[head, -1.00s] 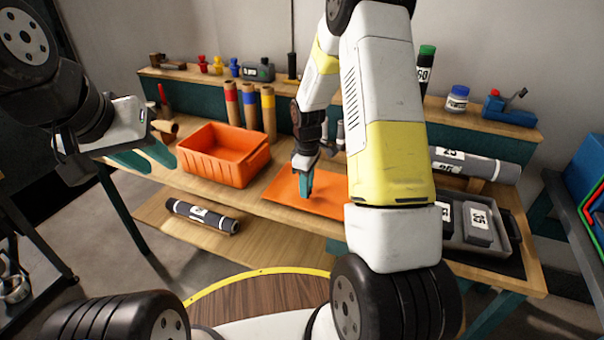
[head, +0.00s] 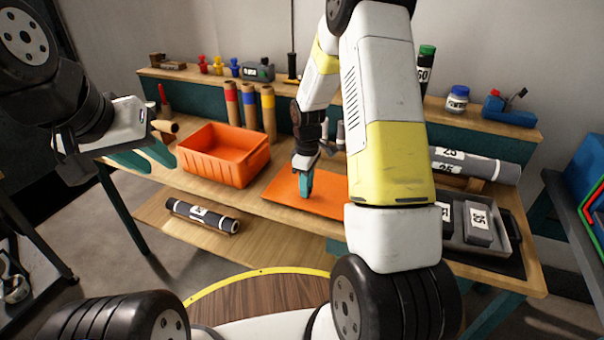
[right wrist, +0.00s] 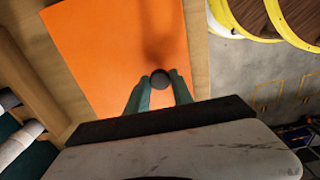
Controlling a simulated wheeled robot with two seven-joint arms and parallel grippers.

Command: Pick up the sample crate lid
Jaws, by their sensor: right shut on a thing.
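The sample crate lid (head: 330,203) is a flat orange panel lying on the wooden workbench, partly hidden behind my right arm. It fills much of the right wrist view (right wrist: 110,50), where a dark round knob (right wrist: 160,79) stands on it. My right gripper (head: 305,192) points down at the lid, and its teal fingers are closed on the knob. It also shows in the right wrist view (right wrist: 160,88). I see no clear gap under the lid. My left gripper (head: 150,158) is open and empty, in the air left of the orange crate (head: 222,170).
The open orange crate stands left of the lid. A grey roll (head: 202,215) lies on the lower shelf. A grey tray (head: 490,245) with weights sits at the right. Upright rolls (head: 250,108) stand behind the crate, and another grey roll (head: 480,165) lies at the back right.

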